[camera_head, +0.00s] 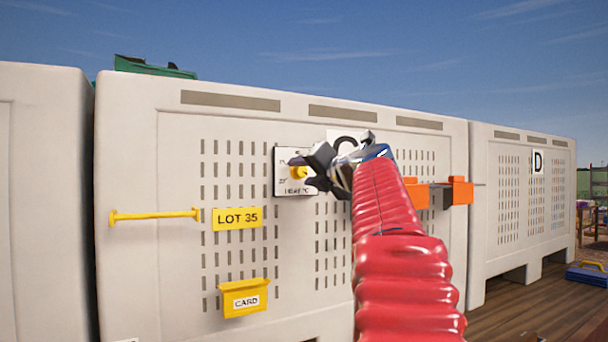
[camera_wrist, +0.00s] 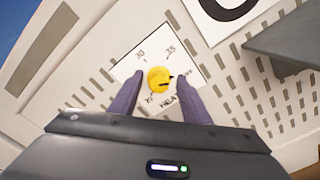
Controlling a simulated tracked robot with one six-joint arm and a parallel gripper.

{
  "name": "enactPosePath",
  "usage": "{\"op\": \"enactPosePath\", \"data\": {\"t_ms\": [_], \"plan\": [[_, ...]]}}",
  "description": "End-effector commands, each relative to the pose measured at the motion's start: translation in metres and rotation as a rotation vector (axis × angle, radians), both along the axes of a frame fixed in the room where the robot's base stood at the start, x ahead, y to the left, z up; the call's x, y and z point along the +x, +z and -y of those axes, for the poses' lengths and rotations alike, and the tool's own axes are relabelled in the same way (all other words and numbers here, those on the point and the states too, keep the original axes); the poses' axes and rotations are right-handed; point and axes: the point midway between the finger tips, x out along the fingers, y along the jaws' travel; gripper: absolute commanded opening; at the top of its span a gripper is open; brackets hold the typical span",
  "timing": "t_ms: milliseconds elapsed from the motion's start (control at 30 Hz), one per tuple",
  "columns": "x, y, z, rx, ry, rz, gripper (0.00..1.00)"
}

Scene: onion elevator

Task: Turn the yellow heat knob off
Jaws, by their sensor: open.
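The yellow heat knob (camera_head: 298,172) sits on a white dial plate (camera_head: 285,190) on the front of the pale bin. In the wrist view the knob (camera_wrist: 159,78) is round, with a dark pointer mark toward the right side of the plate (camera_wrist: 143,59). Numbers and part of the word HEAT show around it. My gripper (camera_head: 312,170) is at the plate. In the wrist view my gripper (camera_wrist: 160,92) is open, with one finger on each side of the knob. I cannot tell whether the fingers touch it. My gripper hides part of the plate in the head view.
A yellow bar handle (camera_head: 155,216), a LOT 35 sign (camera_head: 237,218) and a yellow CARD box (camera_head: 244,297) are on the bin (camera_head: 135,270) to the left. Orange brackets (camera_head: 461,190) stick out to the right of my arm. A neighbouring bin (camera_head: 485,240) stands further right.

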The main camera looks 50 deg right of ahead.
Motion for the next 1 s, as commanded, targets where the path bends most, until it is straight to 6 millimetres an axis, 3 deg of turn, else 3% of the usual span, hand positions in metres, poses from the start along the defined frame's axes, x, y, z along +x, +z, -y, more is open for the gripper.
{"op": "enactPosePath", "data": {"t_ms": [267,800,1000], "plan": [[-0.022,0.001,-0.007,-0.001,-0.003,0.001,0.43],[-0.103,0.000,-0.032,-0.001,-0.004,0.000,0.43],[-0.124,-0.001,-0.039,0.001,-0.002,-0.002,0.43]]}}
